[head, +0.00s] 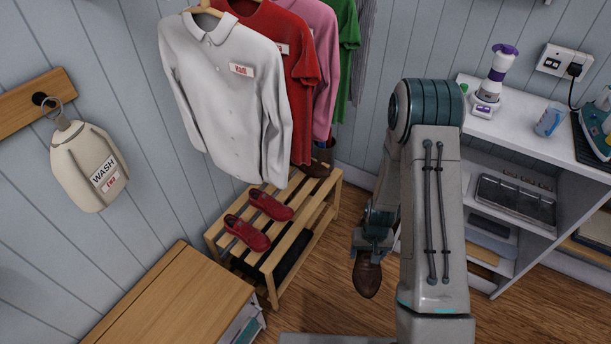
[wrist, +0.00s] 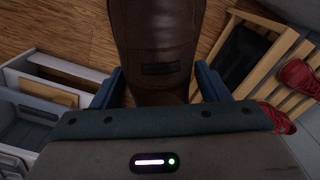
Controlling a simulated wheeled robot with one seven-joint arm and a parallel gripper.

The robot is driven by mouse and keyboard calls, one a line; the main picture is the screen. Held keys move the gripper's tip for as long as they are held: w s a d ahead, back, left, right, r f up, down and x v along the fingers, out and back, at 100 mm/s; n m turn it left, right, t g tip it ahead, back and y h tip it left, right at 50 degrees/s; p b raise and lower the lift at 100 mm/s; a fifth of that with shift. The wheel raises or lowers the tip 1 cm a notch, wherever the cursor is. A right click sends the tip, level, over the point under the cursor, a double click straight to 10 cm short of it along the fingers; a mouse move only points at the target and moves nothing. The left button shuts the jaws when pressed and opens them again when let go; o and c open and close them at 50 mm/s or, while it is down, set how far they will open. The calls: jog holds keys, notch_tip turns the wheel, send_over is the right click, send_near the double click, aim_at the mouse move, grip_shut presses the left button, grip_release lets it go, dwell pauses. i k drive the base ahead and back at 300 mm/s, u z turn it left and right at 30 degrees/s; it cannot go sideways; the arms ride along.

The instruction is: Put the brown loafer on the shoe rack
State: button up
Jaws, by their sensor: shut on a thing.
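The brown loafer (head: 367,279) hangs toe-down from my gripper (head: 372,240) in the head view, over the wood floor right of the rack. In the wrist view the loafer (wrist: 158,40) fills the top middle, between the two blue fingers of my gripper (wrist: 160,84), which is shut on it. The wooden shoe rack (head: 306,222) stands against the wall, left of my gripper. A pair of red shoes (head: 247,233) sits on its top slats, with bare slats behind and beside them. The rack (wrist: 238,90) also shows at the right of the wrist view.
Brown boots (head: 322,158) stand at the rack's far end. Shirts (head: 232,85) hang above the rack. A dark item (head: 292,252) lies on its lower level. A wooden-topped cabinet (head: 170,300) is at the near left. A white shelf unit (head: 525,125) stands at the right.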

aim_at(297, 188)
jog(key=z, duration=0.1)
jog(key=i, duration=1.05)
jog(key=z, duration=0.05)
